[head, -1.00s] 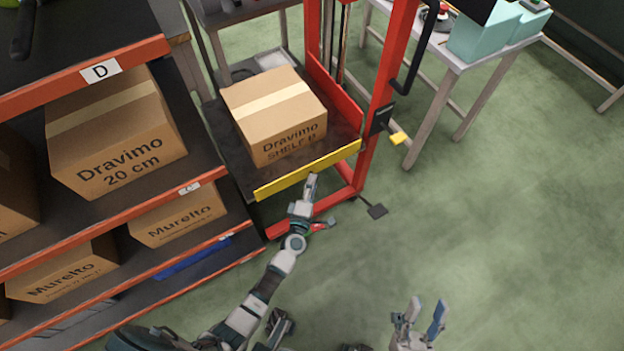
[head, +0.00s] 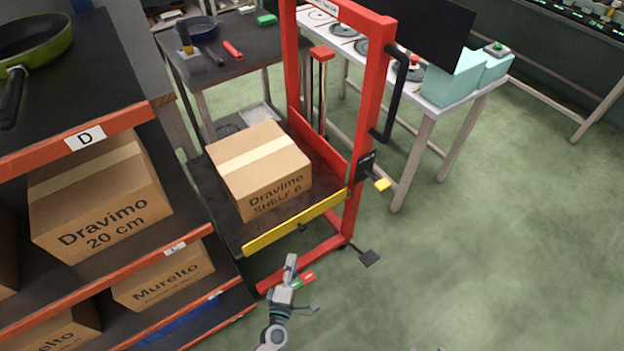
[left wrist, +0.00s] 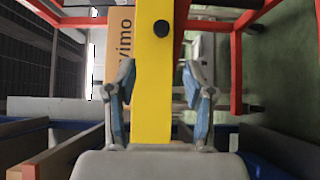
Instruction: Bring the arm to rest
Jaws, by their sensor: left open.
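My left gripper (head: 301,284) is in front of the red lift frame (head: 366,110), in the head view just below the yellow bar (head: 275,230) on the lift platform's front edge. A gap shows between its upper fingertip and the bar. In the left wrist view its two fingers (left wrist: 158,85) are apart, with the yellow bar (left wrist: 154,60) seen lengthwise between them and nothing gripped. Only a trace of my right gripper (head: 426,349) shows at the bottom edge of the head view, too little to read.
A carton marked Dravimo SHELF B (head: 265,185) sits on the lift platform. At left stands a shelf rack (head: 110,140) with cartons and a green pan (head: 35,40) on top. A dark table and a white table (head: 432,108) stand behind. Green floor at right is clear.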

